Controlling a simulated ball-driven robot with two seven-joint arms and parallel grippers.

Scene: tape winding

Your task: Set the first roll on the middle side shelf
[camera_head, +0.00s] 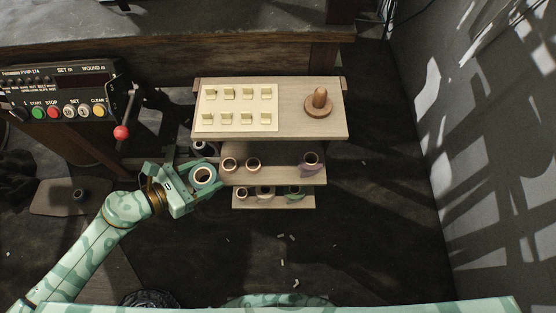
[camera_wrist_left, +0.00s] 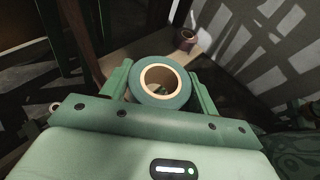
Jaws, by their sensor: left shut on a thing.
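My left gripper (camera_head: 204,178) is shut on a green tape roll (camera_head: 203,186) with a tan core. The roll also shows between the fingers in the left wrist view (camera_wrist_left: 160,101). The gripper holds it just left of the side shelves, near the left end of the middle shelf (camera_head: 280,178). I cannot tell its exact height. On the middle shelf are two rolls with tan cores (camera_head: 228,169) toward the left and a purple roll (camera_head: 311,168) at the right. My right gripper is not in view.
The lower shelf (camera_head: 275,205) holds several rolls. A winding machine (camera_head: 65,95) with a red-knobbed crank (camera_head: 121,132) stands left. Floor right of the shelves is clear.

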